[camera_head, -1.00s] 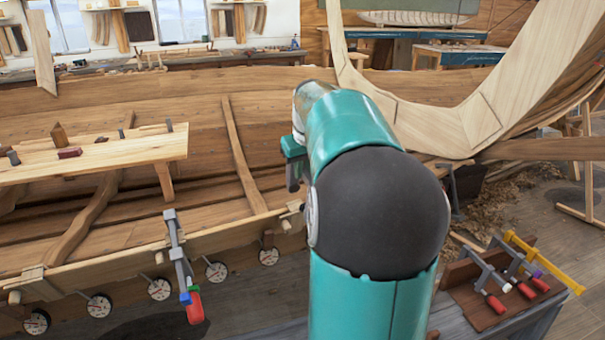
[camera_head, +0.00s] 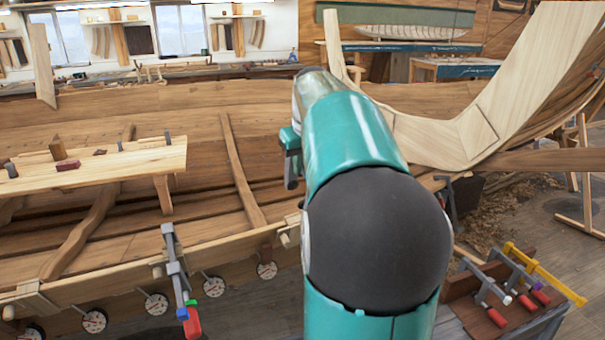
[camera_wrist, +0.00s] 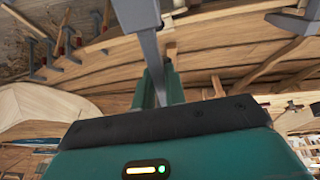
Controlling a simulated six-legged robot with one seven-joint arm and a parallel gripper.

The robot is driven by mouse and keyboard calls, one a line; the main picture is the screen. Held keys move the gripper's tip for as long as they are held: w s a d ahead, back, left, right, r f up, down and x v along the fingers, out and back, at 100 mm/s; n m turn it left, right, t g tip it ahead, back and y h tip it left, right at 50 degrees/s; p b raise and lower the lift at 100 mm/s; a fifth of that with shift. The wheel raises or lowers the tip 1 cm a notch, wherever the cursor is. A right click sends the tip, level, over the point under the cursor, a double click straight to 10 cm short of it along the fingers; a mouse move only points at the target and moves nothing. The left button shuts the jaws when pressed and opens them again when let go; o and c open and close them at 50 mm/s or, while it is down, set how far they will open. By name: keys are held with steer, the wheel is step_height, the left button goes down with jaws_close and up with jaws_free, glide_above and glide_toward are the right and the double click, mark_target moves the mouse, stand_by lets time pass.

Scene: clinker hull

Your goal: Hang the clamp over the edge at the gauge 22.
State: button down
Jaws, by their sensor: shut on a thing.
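My gripper (camera_wrist: 152,55) is shut on a grey metal bar (camera_wrist: 148,42) in the wrist view. The bar looks like part of a clamp; its other end is out of view. In the head view my arm hides most of the gripper, and only a teal part of it (camera_head: 289,148) shows left of the arm, above the hull. Round white dial gauges (camera_head: 213,286) line the outside of the hull's near edge (camera_head: 130,288). Their numbers are too small to read, so I cannot tell which is 22.
Another grey clamp (camera_head: 174,265) with a red handle hangs on the near edge between two gauges. More red-handled clamps (camera_head: 488,288) stand on a bench at lower right, beside a yellow one (camera_head: 545,272). A plank (camera_head: 110,165) lies across the hull.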

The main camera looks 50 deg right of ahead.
steer(key=shift+r, duration=0.7)
glide_toward(297, 218)
steer(key=shift+x, duration=3.5)
steer(key=shift+w+d, duration=0.15)
steer(key=c, duration=1.4)
jaws_free()
steer(key=shift+o, duration=0.2)
steer(key=shift+f, duration=0.1)
